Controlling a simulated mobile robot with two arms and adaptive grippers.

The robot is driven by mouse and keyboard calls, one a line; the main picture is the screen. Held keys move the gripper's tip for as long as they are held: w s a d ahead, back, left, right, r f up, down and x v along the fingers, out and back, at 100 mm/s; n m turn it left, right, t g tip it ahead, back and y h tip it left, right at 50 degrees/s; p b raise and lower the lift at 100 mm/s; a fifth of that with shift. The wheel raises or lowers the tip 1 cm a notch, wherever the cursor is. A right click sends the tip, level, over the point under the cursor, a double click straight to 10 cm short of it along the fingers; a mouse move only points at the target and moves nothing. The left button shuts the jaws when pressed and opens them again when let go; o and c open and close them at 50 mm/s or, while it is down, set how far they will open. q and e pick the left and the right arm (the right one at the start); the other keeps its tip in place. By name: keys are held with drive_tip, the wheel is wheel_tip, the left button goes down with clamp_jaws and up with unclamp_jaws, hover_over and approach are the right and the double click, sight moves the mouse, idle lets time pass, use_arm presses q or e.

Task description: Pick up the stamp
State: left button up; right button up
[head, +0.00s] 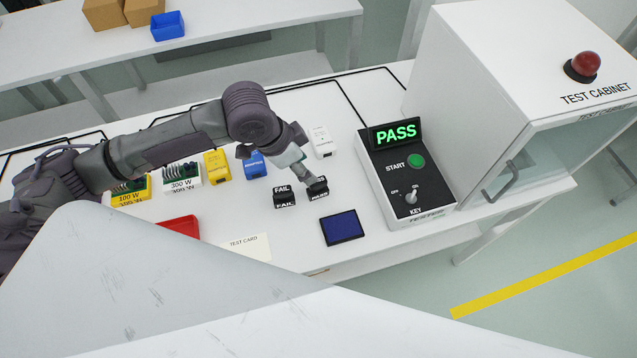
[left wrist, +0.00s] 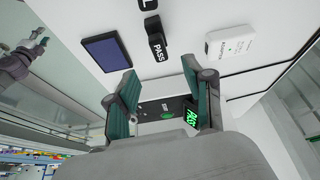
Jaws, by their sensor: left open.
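Two black stamps stand on the white bench, the PASS stamp (head: 319,188) and, to its left, the FAIL stamp (head: 284,198). My left gripper (head: 306,178) is low over the bench at the PASS stamp and partly covers it in the head view. In the left wrist view the jaws (left wrist: 160,72) are open and empty, with the PASS stamp (left wrist: 157,47) just beyond the fingertips. I cannot tell whether they touch. A blue ink pad (head: 342,227) lies in front of the stamps. What seems to be my right gripper (left wrist: 38,45) is small at the left wrist view's edge.
The tester (head: 410,185) with its lit PASS display (head: 396,134) stands to the right, next to the test cabinet (head: 500,90). A white block (head: 322,142), blue block (head: 252,165) and yellow block (head: 217,167) stand behind and left. A test card (head: 246,244) lies in front.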

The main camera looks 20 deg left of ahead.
sight(318, 182)
use_arm(q)
drive_tip(key=x, duration=0.2)
drive_tip(key=shift+d+f, duration=0.15)
drive_tip(key=shift+f, duration=0.25)
drive_tip(key=p+x, duration=0.1)
drive_tip(key=x, duration=0.2)
drive_tip(key=shift+f, duration=0.15)
drive_tip(key=shift+x, duration=1.15)
drive_tip(key=shift+w+f, duration=0.1)
drive_tip(key=shift+f, duration=0.2)
drive_tip(key=shift+c, duration=0.5)
clamp_jaws()
use_arm(e)
drive_tip(key=shift+w+r, duration=0.15)
drive_tip(key=shift+r, duration=0.5)
